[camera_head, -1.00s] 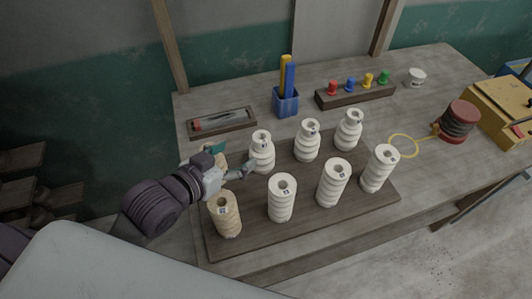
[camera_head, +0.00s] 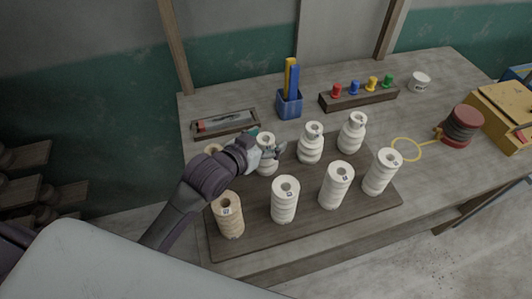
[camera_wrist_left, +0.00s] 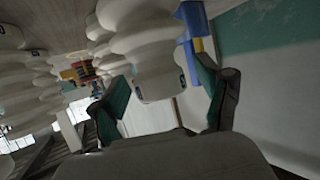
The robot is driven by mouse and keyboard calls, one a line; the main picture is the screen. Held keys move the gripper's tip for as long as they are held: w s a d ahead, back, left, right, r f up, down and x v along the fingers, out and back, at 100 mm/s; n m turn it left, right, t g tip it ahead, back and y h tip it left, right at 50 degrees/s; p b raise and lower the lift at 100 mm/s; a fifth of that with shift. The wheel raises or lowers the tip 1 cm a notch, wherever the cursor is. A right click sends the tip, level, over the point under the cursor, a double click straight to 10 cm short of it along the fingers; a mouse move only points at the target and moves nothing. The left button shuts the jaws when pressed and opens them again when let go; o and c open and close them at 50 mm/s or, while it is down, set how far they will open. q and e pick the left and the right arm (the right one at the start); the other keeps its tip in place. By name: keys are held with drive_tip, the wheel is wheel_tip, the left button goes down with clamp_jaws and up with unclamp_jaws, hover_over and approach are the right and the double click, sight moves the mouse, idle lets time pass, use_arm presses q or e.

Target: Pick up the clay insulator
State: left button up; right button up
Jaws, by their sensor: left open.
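Ribbed insulators stand upright in two rows on a dark board (camera_head: 325,215). Most are white; the front-left one (camera_head: 228,215) is tan, and another tan one (camera_head: 212,149) is mostly hidden behind my left arm. My left gripper (camera_head: 267,143) is open at the back-row white insulator (camera_head: 266,162), with its fingers on either side of the upper part. In the left wrist view this white insulator (camera_wrist_left: 150,60) lies between the two spread teal-padded fingers; I cannot tell whether they touch it. My right gripper is not in view.
A blue cup (camera_head: 289,106) with tall blue and yellow sticks stands behind the board. A shallow tray (camera_head: 225,124) lies at the back left, and a rack (camera_head: 358,97) of coloured pegs at the back. Other white insulators stand close to the right. A red spool (camera_head: 461,127) stands further right.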

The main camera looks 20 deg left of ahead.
use_arm(q)
drive_tip(key=shift+s, duration=0.1)
drive_tip(key=shift+c, duration=0.7)
clamp_jaws()
drive_tip(key=shift+r, duration=0.15)
